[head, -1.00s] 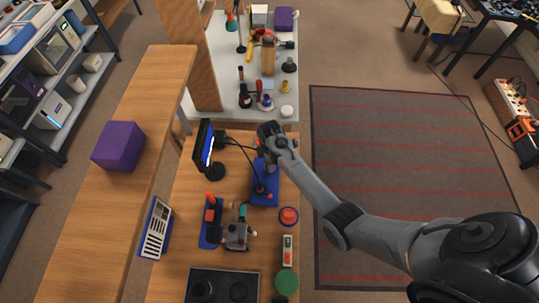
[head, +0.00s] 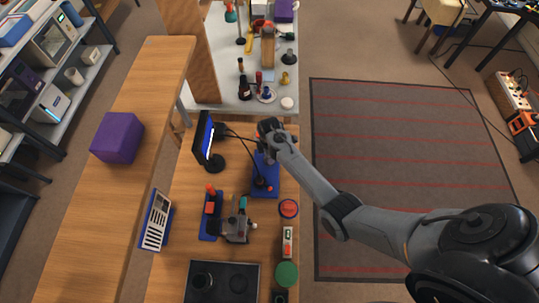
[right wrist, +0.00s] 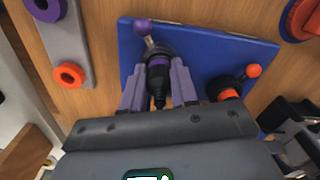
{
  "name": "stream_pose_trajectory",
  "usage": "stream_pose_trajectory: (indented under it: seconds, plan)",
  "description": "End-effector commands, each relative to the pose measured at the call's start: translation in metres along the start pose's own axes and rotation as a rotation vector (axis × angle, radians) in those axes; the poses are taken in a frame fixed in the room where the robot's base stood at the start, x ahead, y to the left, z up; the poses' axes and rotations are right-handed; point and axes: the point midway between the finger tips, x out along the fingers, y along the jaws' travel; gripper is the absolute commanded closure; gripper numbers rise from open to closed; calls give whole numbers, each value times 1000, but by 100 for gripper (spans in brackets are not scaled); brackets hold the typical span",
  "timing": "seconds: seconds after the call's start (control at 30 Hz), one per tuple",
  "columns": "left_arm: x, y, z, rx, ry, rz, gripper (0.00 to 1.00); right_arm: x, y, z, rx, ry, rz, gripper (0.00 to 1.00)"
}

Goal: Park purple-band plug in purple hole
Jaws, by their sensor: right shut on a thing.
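The purple-band plug (right wrist: 158,75) is black with a purple band near its far end. In the right wrist view my right gripper (right wrist: 158,88) is shut on it, with purple fingers on either side. The plug's far end meets a dark round collar on the blue board (right wrist: 255,52); I cannot tell whether it is still seated. The purple hole (right wrist: 45,8) is a purple ring on a grey strip at the upper left, apart from the plug. In the head view my right gripper (head: 268,132) is over the blue board (head: 268,172). My left gripper is out of view.
An orange ring (right wrist: 70,75) shares the grey strip (right wrist: 62,40). On the blue board are a purple-ball lever (right wrist: 142,28) and an orange-ball lever (right wrist: 253,71). A monitor (head: 205,140) stands left of the board; a red button (head: 289,208) lies to its lower right.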

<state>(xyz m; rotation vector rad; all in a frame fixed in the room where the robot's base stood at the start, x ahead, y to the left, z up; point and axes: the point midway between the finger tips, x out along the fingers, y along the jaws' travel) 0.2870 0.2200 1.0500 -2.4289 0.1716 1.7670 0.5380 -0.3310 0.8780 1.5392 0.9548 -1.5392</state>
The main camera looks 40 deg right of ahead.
Motion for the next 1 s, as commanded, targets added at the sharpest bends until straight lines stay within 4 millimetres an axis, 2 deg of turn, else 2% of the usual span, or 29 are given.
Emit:
stream_pose_trajectory:
  seconds: [0.03, 0.2, 1.0]
  plan:
    - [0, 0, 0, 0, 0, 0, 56, 0, 0, 0, 0, 0, 0, 75]
    - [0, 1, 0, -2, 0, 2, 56, 0, 0, 0, 0, 0, 0, 100]
    - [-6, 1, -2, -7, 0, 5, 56, -6, 0, 0, 0, 0, 0, 100]
